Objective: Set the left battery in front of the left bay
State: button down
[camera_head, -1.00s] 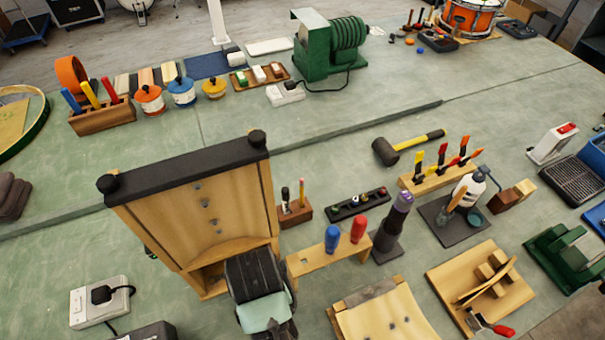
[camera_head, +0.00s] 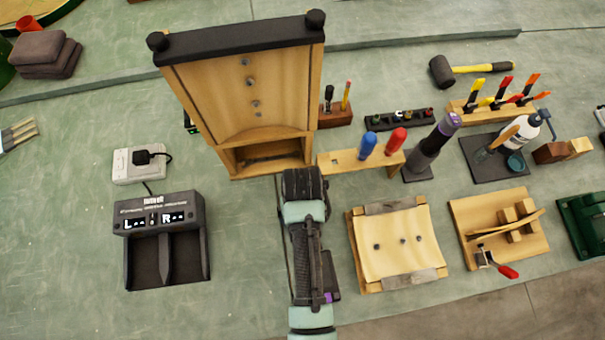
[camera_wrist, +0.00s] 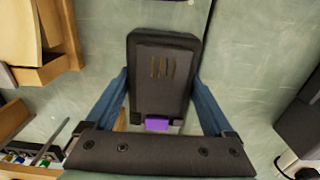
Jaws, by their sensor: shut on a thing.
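My gripper (camera_wrist: 160,82) is shut on a battery (camera_wrist: 163,60), a dark block with brass-coloured contact strips and a purple latch. Its blue fingers press on both sides. In the head view my arm hides most of the gripper; a dark edge with purple, likely the battery (camera_head: 331,278), shows beside it. The black charger (camera_head: 158,205) stands to the left, apart from the gripper. It has a left bay (camera_head: 144,262) marked L and a right bay (camera_head: 186,258) marked R, both empty. A dark edge at the wrist view's right seems to be the charger (camera_wrist: 303,118).
A wooden cabinet-like frame (camera_head: 245,95) stands behind my arm. A white socket (camera_head: 138,165) with a plug sits behind the charger. A board with a clamped sheet (camera_head: 398,243) and a tool rack (camera_head: 360,160) are to the right. Bench between charger and arm is clear.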

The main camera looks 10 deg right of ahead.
jog(key=shift+f, duration=0.1)
grip_release()
